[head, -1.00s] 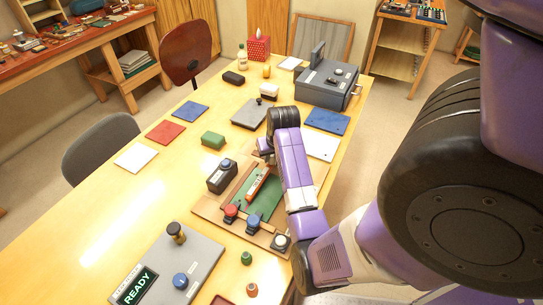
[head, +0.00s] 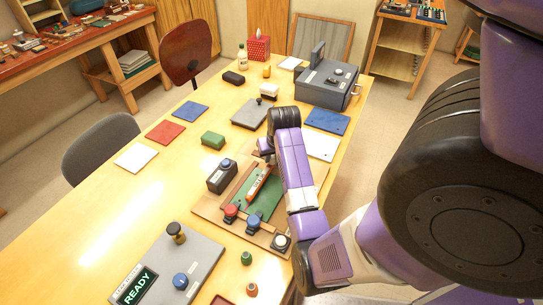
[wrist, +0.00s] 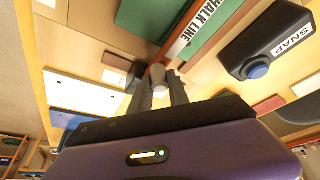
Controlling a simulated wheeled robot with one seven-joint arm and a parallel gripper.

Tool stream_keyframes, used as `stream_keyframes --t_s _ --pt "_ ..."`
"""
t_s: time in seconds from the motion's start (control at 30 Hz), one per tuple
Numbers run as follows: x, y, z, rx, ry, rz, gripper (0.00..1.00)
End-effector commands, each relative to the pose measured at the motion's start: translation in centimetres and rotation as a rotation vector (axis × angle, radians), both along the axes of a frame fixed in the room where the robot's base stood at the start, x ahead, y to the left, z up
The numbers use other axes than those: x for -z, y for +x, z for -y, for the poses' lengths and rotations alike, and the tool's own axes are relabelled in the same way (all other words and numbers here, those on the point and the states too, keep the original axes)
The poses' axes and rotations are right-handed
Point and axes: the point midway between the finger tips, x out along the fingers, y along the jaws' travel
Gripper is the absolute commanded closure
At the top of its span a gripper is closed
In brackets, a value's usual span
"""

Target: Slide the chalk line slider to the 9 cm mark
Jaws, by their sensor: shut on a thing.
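The chalk line fixture is a brown board (head: 208,208) with green panels (head: 267,195) and a light strip lettered "CHALK LINE" (wrist: 196,30). In the head view an orange-red strip (head: 258,184) runs along its middle. My gripper (wrist: 160,84) is shut on a small grey knob (wrist: 158,72) at the end of the lettered strip, which I take as the chalk line slider. In the head view my gripper (head: 264,152) is over the far end of the board, and the arm hides the knob. No scale marks can be read.
A dark box lettered "SNAP" (wrist: 270,40) with a blue button stands beside the fixture. Red (head: 231,211), blue (head: 253,221) and white (head: 281,241) knobs line the board's near side. A white sheet (head: 320,146) lies at right.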

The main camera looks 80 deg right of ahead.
Motion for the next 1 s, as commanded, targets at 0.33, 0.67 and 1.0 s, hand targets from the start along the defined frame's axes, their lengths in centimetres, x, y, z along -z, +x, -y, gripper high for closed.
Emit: stream_keyframes --t_s 0.33,0.67,1.0 --pt "-0.1 -2.7 -0.8 0.000 -0.001 0.000 1.00" --pt "-0.1 -2.7 -0.8 0.000 -0.001 0.000 0.57" --pt "-0.7 -2.8 -1.0 0.000 -0.003 0.001 0.57"
